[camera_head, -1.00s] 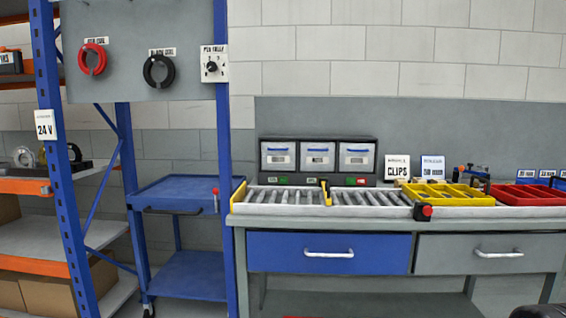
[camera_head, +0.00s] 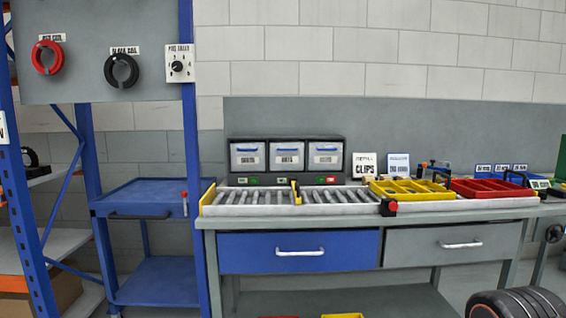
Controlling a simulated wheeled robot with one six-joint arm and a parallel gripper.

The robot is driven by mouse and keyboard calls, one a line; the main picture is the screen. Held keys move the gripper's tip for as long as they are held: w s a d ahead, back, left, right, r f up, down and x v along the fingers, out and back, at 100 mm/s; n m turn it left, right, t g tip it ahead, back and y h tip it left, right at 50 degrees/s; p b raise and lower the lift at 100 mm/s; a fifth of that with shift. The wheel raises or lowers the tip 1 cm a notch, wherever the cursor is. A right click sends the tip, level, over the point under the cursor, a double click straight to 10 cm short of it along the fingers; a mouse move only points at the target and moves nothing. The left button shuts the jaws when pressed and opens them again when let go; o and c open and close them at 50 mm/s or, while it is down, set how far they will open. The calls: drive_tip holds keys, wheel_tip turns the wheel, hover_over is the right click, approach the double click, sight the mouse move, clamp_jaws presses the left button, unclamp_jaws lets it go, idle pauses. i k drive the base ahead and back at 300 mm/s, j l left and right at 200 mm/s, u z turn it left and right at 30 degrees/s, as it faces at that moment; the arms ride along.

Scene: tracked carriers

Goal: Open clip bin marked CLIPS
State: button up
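A dark cabinet (camera_head: 285,142) with three clear-fronted bins stands at the back of the workbench, behind the roller conveyor. The labels are too small to read surely. My gripper is not in view.
A yellow tray (camera_head: 410,193) and a red tray (camera_head: 490,190) sit right of the roller conveyor (camera_head: 330,196). Below are a blue drawer (camera_head: 298,252) and a grey drawer (camera_head: 452,244), both shut. A blue cart (camera_head: 150,197) stands left; a black tyre (camera_head: 515,303) is at lower right.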

sight(316, 164)
drive_tip(key=i+j+z, duration=0.35)
drive_tip(key=i, duration=0.15)
drive_tip(key=i+j+z, duration=0.3)
drive_tip(key=i+j, duration=0.15)
drive_tip(key=i+j+z, duration=0.35)
drive_tip(key=j, duration=0.35)
drive_tip(key=i+l, duration=0.05)
